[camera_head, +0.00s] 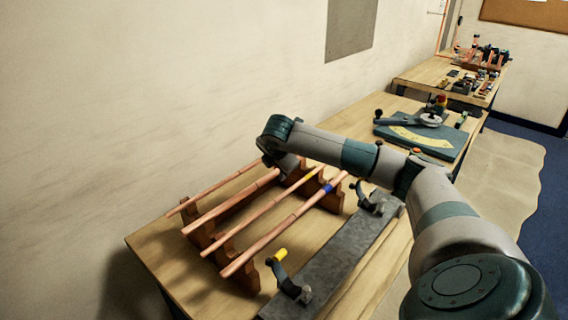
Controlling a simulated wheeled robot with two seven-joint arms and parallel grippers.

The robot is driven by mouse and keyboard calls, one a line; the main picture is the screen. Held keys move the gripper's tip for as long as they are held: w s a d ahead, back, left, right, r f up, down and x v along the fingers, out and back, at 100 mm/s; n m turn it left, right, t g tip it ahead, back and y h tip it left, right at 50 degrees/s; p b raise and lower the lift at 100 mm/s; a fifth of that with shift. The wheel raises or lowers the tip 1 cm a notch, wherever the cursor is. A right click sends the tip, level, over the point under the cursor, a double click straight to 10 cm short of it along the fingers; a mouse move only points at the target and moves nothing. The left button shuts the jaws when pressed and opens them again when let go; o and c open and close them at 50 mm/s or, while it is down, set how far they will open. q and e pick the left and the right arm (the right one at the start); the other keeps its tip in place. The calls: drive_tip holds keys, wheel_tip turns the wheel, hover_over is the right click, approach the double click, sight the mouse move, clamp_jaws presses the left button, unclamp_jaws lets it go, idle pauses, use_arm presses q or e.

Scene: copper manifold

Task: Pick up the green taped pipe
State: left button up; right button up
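Several copper pipes lie side by side across a wooden rack (206,236) on the workbench. One pipe (262,216) has a yellow tape band, and the nearest pipe (285,230) has a blue one. Two more pipes, a thin one (212,187) and a thicker one (230,201), lie nearer the wall. No green tape shows; the far ends of these two pipes are near or behind my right arm's end. My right gripper (270,161) is over the far end of the rack, small and mostly hidden by its wrist. I cannot tell its opening or contact. My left gripper is out of view.
A grey metal strip (335,255) with clamps, one yellow-tipped (281,262), runs along the bench's right side. Farther back stand a teal board (424,139) with a protractor-like plate and another cluttered table (450,75). The wall (150,90) borders the bench on the left.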

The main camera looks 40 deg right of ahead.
drive_tip(key=shift+w+d+f, duration=0.1)
drive_tip(key=shift+w+f, duration=0.1)
drive_tip(key=shift+f, duration=0.1)
drive_tip(key=shift+c, duration=0.4)
clamp_jaws()
idle(1.1)
